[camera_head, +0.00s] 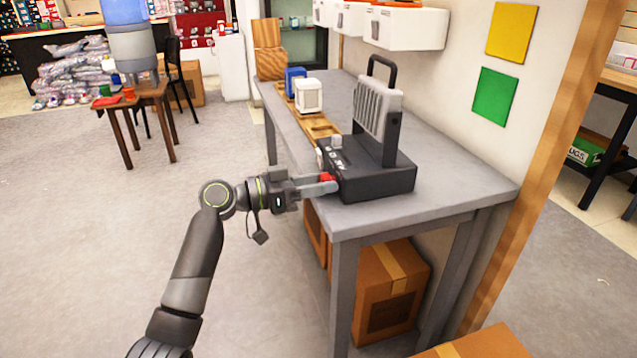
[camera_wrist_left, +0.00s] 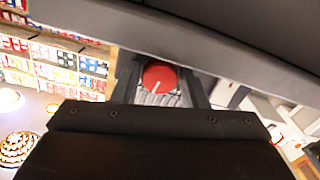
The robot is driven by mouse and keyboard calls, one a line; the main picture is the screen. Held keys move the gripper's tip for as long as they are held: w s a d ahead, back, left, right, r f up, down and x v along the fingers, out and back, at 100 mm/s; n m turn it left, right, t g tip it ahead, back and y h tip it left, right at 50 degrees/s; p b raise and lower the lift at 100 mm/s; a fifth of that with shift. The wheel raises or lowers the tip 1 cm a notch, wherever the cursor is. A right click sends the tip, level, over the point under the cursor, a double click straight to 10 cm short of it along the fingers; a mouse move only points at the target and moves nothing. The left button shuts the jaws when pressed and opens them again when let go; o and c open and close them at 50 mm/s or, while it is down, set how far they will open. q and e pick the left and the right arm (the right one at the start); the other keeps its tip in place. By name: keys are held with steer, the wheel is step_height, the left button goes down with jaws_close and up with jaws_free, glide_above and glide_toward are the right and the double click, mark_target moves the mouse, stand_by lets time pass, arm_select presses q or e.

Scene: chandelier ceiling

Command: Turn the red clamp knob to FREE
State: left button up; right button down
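The red clamp knob (camera_head: 327,177) is on the near left side of a black device (camera_head: 378,183) with a handle and a grey ribbed upright panel, standing on the grey workbench. My left gripper (camera_head: 322,186) is at the knob. In the left wrist view the round red knob (camera_wrist_left: 159,77) lies between the two dark fingers, with a pale pointer line running diagonally on its face. I cannot tell whether the fingers press on it or leave small gaps. The knob's markings are not readable. My right gripper is not in view.
The workbench (camera_head: 460,190) also holds a wooden board (camera_head: 324,128) with a white block (camera_head: 308,95) and a blue block (camera_head: 294,80) behind the device. White bins (camera_head: 405,27) hang above. Cardboard boxes (camera_head: 390,290) are below. Open floor lies to the left.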

arm_select(q)
steer(key=v, duration=1.7)
steer(key=shift+a, duration=0.2)
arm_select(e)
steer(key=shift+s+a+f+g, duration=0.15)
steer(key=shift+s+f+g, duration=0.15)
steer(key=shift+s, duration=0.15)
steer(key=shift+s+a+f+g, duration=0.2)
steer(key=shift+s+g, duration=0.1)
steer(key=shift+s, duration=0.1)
arm_select(q)
steer(key=shift+s+f, duration=0.15)
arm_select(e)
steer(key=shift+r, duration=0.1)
